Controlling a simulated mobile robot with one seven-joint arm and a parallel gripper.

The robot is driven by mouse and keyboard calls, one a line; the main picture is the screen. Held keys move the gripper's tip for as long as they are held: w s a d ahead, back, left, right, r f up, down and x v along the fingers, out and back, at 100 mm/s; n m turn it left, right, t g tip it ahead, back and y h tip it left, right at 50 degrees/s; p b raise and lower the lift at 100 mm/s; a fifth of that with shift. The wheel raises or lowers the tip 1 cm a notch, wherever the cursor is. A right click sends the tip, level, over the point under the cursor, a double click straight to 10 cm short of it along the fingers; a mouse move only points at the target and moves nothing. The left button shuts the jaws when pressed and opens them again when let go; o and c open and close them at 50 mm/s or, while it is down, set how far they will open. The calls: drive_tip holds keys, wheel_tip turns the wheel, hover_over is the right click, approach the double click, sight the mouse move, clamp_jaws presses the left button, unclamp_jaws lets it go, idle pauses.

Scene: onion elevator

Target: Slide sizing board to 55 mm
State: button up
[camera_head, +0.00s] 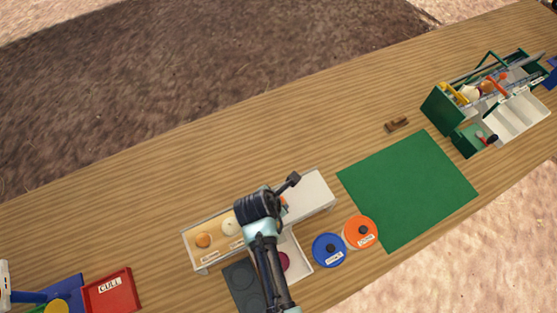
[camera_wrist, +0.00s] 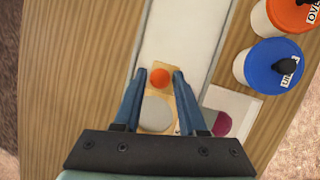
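A long light rack (camera_head: 190,240) lies at the front middle of the table, holding an orange onion (camera_head: 203,240) and a pale onion (camera_head: 229,227) on its wooden bed. A white panel (camera_head: 314,190) forms its right part and shows in the wrist view (camera_wrist: 183,28). I cannot tell for sure which part is the sizing board, and no 55 mm mark is readable. My gripper (camera_wrist: 159,75) is open over the bed, its blue fingers on either side of an orange round thing (camera_wrist: 160,78). Whether they touch it is unclear. My arm hides the rack's middle.
A blue lidded tub (camera_head: 328,250) and an orange one (camera_head: 360,232) stand right of the rack. A white tray with a purple onion (camera_wrist: 222,124) is beside it. A green mat (camera_head: 408,190), green crate (camera_head: 447,107) and red CULL tray (camera_head: 112,294) lie farther off.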

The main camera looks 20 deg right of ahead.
clamp_jaws()
drive_tip(key=shift+w+d, duration=0.1)
drive_tip(key=shift+d, duration=4)
drive_tip(key=o, duration=0.5)
unclamp_jaws()
drive_tip(key=shift+r, duration=0.1)
wheel_tip(320, 180, up, 6)
drive_tip(key=p, duration=0.6)
drive_tip(key=shift+p, duration=0.35)
